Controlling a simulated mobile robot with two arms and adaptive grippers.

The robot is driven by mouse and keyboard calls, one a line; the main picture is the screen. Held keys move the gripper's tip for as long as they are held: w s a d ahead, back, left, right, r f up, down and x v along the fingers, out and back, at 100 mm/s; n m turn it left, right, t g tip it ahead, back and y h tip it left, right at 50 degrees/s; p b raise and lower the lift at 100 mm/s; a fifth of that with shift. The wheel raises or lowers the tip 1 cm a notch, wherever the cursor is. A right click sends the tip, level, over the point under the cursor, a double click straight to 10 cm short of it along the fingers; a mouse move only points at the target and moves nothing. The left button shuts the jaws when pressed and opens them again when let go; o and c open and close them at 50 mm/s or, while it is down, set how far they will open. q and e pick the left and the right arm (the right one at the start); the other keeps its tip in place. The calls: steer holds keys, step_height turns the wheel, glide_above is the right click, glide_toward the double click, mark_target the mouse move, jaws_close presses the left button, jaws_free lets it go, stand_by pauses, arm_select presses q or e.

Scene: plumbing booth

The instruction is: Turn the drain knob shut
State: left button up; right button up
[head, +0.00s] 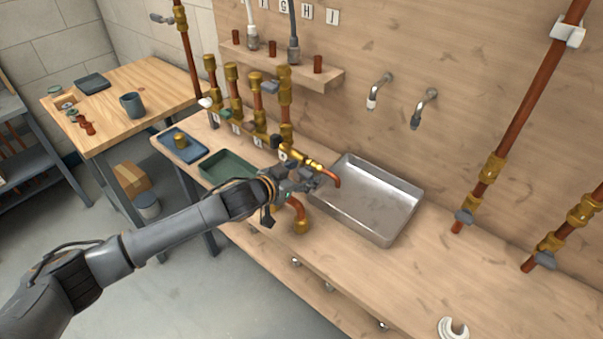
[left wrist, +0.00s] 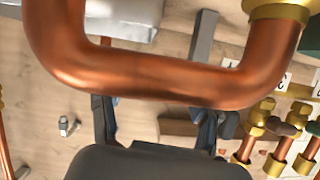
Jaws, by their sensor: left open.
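My left gripper (head: 300,181) is open beside the metal tray, at a brass and copper pipe (head: 312,164) whose spout bends down over the tray's rim. A bent copper pipe with a brass fitting (head: 301,225) stands just below the gripper. In the left wrist view a thick copper bend (left wrist: 160,80) crosses close to the camera, in front of the spread fingers (left wrist: 158,122). Nothing shows between the fingers. The drain knob cannot be made out surely; the gripper and pipes may hide it. My right gripper is not in view.
The metal tray (head: 370,202) lies on the wooden bench. A green tray (head: 226,166) and a blue tray (head: 183,146) lie to its left. Brass-fitted upright pipes (head: 257,95) stand behind. The bench's right front is mostly clear.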

arm_select(q)
steer(key=c, duration=1.2)
steer(key=shift+o, duration=0.2)
steer(key=shift+s+d+m+t+y+p, duration=0.15)
steer(key=shift+m+t+y+p, duration=0.2)
steer(key=shift+m, duration=0.25)
steer(key=shift+f+m+t+y, duration=0.1)
steer(key=shift+m+t+y, duration=0.3)
steer(key=shift+m, duration=0.5)
steer(key=o, duration=1.2)
steer(key=shift+c, duration=0.2)
steer(key=v, duration=1.2)
